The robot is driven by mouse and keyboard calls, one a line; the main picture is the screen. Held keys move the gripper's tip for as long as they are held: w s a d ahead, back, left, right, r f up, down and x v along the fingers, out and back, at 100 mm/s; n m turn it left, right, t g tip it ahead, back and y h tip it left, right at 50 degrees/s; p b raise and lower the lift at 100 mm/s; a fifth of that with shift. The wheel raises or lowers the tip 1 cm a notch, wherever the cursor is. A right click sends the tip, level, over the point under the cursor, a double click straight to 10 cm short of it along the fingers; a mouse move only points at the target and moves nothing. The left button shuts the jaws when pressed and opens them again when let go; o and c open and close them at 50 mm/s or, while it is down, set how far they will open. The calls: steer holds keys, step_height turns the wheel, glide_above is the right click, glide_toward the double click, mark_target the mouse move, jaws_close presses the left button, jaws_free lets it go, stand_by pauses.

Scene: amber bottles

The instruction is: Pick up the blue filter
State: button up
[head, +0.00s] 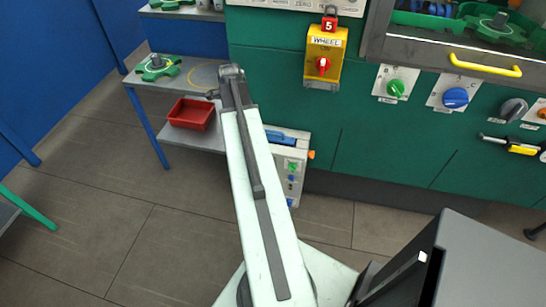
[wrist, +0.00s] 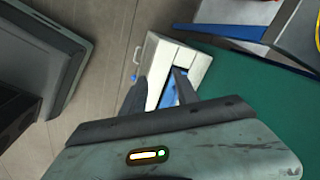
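A blue piece, which looks like the blue filter (head: 286,138), sits in the top of a low white box (head: 292,165) beside the green cabinet. My arm hides its left side in the head view. In the wrist view the blue filter (wrist: 169,92) shows between and beyond the dark fingers of my gripper (wrist: 160,86), partly hidden by them. The fingers are apart, so my gripper is open. I cannot tell how far the fingers are from the filter. My gripper cannot be made out in the head view.
A grey table with blue legs carries a red tray (head: 192,114) on its lower shelf and a green handwheel (head: 157,67) above. The green cabinet (head: 400,145) with knobs and a yellow handle (head: 486,65) stands behind.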

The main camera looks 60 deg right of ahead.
mark_target(282, 140)
steer(key=s+d+f+m+b, duration=0.1)
steer(key=s+d+f+m, duration=0.2)
steer(key=s+d+m, duration=0.5)
steer(key=shift+n, duration=0.9)
steer(key=d+f+b, duration=0.1)
steer(key=f+b, duration=0.1)
steer(key=d+f+b, duration=0.1)
steer(key=f+b, duration=0.2)
steer(key=d+f+b, duration=0.1)
steer(key=f+b, duration=0.1)
steer(key=b, duration=0.1)
steer(key=shift+d+f, duration=0.25)
steer(key=shift+d, duration=0.05)
steer(key=shift+r, duration=0.2)
jaws_close()
